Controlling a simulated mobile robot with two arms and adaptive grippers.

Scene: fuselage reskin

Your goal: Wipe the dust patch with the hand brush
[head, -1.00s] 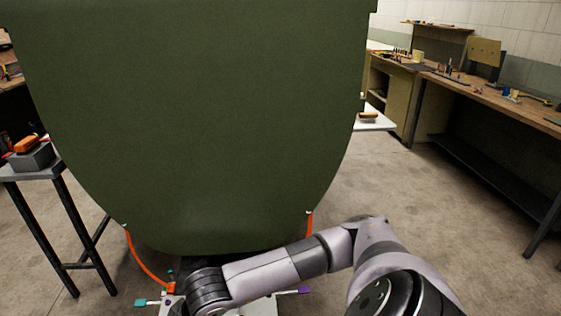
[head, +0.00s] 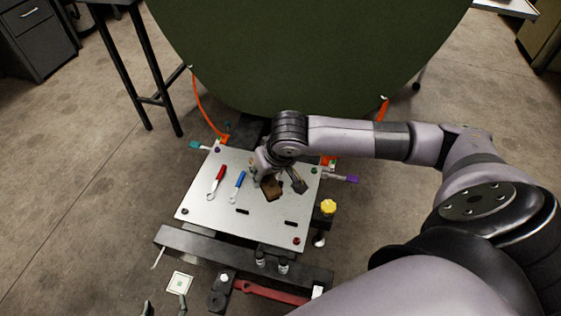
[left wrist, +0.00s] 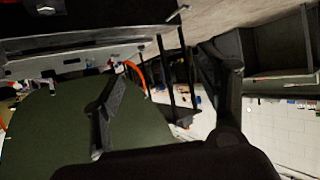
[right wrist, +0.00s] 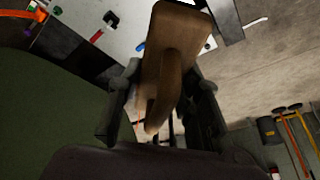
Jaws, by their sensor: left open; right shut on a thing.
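The hand brush (right wrist: 180,45) has a brown wooden body and is held between the fingers of my right gripper (right wrist: 160,110). In the head view the brown brush (head: 271,188) shows below my right gripper (head: 278,180), over the metal plate; I cannot tell whether it touches the plate. Its bristles are not clear. My left gripper (left wrist: 165,105) is open and empty in the left wrist view, with the green panel behind one finger. Only its fingertips (head: 165,306) seem to show at the head view's bottom edge. I cannot make out a dust patch in any view.
A large dark green curved panel (head: 310,60) fills the top centre. Stand legs (head: 145,80) are at the left. Open floor lies left.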

